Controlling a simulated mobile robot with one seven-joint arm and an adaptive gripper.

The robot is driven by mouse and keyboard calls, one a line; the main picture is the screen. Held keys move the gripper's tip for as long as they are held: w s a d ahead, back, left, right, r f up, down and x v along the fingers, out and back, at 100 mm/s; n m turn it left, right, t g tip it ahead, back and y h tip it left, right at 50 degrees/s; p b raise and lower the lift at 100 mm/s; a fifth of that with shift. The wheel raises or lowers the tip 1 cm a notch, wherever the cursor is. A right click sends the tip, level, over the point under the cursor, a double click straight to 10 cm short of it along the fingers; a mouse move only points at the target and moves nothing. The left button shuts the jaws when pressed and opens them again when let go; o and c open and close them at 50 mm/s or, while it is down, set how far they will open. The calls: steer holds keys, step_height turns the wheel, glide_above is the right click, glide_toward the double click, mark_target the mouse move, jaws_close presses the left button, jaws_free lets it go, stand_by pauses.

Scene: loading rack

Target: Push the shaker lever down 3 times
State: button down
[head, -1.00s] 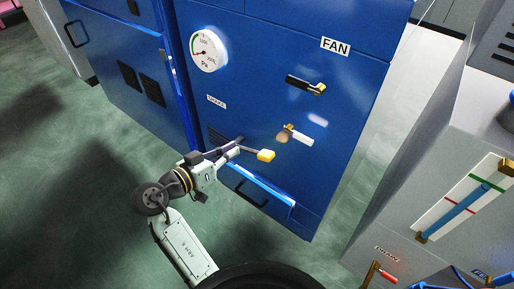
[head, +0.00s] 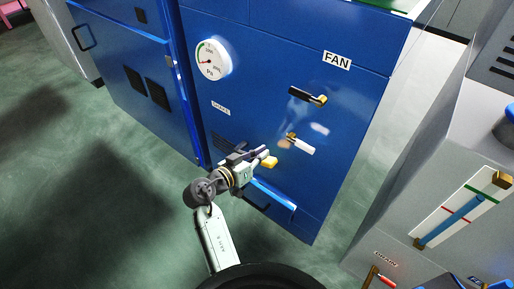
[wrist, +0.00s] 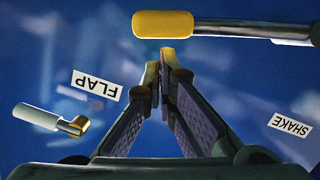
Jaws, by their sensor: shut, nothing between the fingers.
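The shaker lever has a yellow grip (head: 270,162) on a metal rod and stands out from the blue cabinet front. In the wrist view its yellow grip (wrist: 168,24) and rod (wrist: 250,30) cross the top, above a "SHAKE" label (wrist: 290,125). My gripper (head: 265,153) is shut and empty, its fingertips just above the yellow grip in the head view. In the wrist view my gripper's closed tips (wrist: 160,62) point at the grip's edge; I cannot tell whether they touch. My gripper hides most of the rod in the head view.
A white-handled lever (head: 300,145), labelled "FLAP" (wrist: 95,85) in the wrist view, is close by. A black lever (head: 307,97) sits under the "FAN" label (head: 337,60). A gauge (head: 212,60) is higher up. A grey machine (head: 430,170) stands at the right.

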steer(key=shift+f, duration=0.25)
steer(key=shift+m+y, duration=0.3)
steer(key=shift+m, duration=0.3)
steer(key=f+b, duration=0.1)
steer(key=b, duration=0.1)
steer(key=s+d+f+b, duration=0.1)
steer(key=f+b, duration=0.1)
steer(key=d+f+b, duration=0.1)
steer(key=f+b, duration=0.1)
steer(key=b, duration=0.1)
steer(key=shift+s, duration=0.3)
steer(key=shift+r, duration=0.1)
